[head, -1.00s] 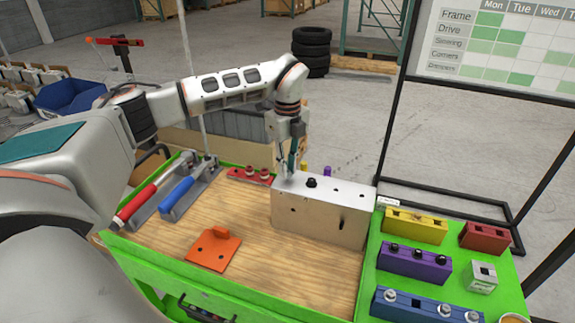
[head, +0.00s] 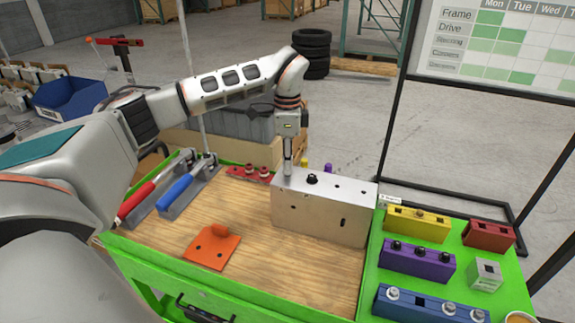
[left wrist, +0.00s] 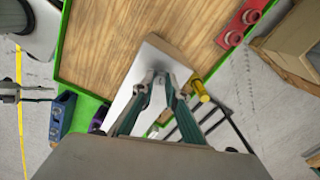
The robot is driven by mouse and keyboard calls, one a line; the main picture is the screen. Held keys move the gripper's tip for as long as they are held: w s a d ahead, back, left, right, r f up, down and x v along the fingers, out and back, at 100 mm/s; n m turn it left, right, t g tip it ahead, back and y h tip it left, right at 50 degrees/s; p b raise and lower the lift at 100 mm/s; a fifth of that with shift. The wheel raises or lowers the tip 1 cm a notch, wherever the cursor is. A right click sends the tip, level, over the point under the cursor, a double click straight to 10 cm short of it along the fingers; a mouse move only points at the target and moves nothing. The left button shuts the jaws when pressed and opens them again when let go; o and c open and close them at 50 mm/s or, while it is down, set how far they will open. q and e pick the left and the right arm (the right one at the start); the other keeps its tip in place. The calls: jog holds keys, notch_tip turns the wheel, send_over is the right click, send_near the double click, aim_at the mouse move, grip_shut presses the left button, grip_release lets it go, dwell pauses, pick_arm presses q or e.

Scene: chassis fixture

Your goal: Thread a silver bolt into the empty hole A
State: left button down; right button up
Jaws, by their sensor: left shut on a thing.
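A silver metal block (head: 320,217) stands on the wooden bench top. A black bolt (head: 312,179) sits in its top face, and small dark holes show there too. My left gripper (head: 288,172) points straight down at the left end of the top face. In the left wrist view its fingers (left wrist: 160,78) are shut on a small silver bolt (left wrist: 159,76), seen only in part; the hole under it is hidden. A blue holder (head: 430,307) at the lower right carries silver bolts (head: 393,293) and has an empty square slot. I cannot read which hole is A. My right gripper is not in view.
Purple (head: 416,261), yellow (head: 417,223) and red (head: 488,236) holders stand on the green side shelf (head: 458,262). An orange bracket (head: 212,247) lies left of the block. Red- and blue-handled tools (head: 176,190) lie at the left. The front middle of the bench is clear.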

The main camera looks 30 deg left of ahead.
pick_arm(q)
jog(key=shift+s+f, duration=0.2)
jog(key=shift+f, duration=0.1)
jog(key=shift+r+p, duration=0.1)
jog(key=shift+p, duration=0.3)
jog(key=m+p, duration=0.2)
jog(key=shift+d+r+m+p, duration=0.1)
jog(key=shift+m+p, duration=0.7)
jog(key=shift+m, duration=0.2)
jog(key=shift+f+m, duration=0.25)
jog(key=shift+m, duration=0.55)
jog(key=m, duration=0.2)
jog(key=shift+m+b, duration=0.3)
jog(key=m, duration=0.6)
jog(key=shift+f, duration=0.2)
jog(key=shift+m, duration=0.3)
